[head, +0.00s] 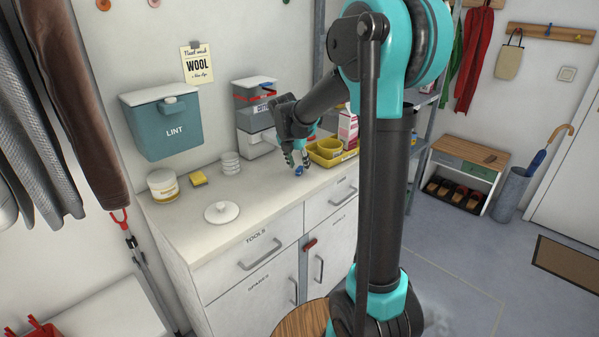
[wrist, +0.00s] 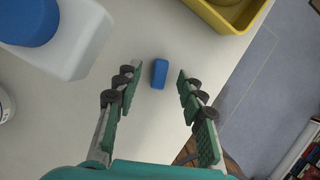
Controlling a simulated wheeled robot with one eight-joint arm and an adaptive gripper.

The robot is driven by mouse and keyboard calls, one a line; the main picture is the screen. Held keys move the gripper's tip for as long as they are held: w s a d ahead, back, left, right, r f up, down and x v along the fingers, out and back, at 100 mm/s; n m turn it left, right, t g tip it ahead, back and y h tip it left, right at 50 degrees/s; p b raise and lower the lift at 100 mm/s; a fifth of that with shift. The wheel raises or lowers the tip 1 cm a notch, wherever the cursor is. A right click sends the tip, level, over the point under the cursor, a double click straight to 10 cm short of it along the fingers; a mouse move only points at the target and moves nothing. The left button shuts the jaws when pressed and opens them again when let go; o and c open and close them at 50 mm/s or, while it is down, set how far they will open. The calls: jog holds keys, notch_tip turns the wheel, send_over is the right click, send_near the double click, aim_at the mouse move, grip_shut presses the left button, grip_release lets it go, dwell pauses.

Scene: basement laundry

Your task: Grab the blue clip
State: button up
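The blue clip (wrist: 159,74) is a small blue block lying on the pale countertop. In the wrist view it lies between and just beyond the fingertips, touching neither. In the head view the clip (head: 299,170) shows as a small blue spot just below my gripper. My gripper (wrist: 154,77) is open and empty, with a finger on each side of the clip. In the head view my gripper (head: 297,158) points down over the counter, and its height above the clip is hard to judge.
A yellow tray (head: 330,159) stands close on the right, also at the wrist view's top (wrist: 213,17). A white bottle with a blue cap (wrist: 70,35) stands on the left. A white lid (head: 221,212) lies on the counter (head: 255,203). The counter's front edge is near.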

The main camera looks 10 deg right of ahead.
jog(key=shift+w+d+f, duration=0.1)
jog(key=shift+w+f, duration=0.05)
jog(key=shift+f, duration=0.5)
jog(key=shift+c, duration=0.5)
jog(key=c, duration=0.7)
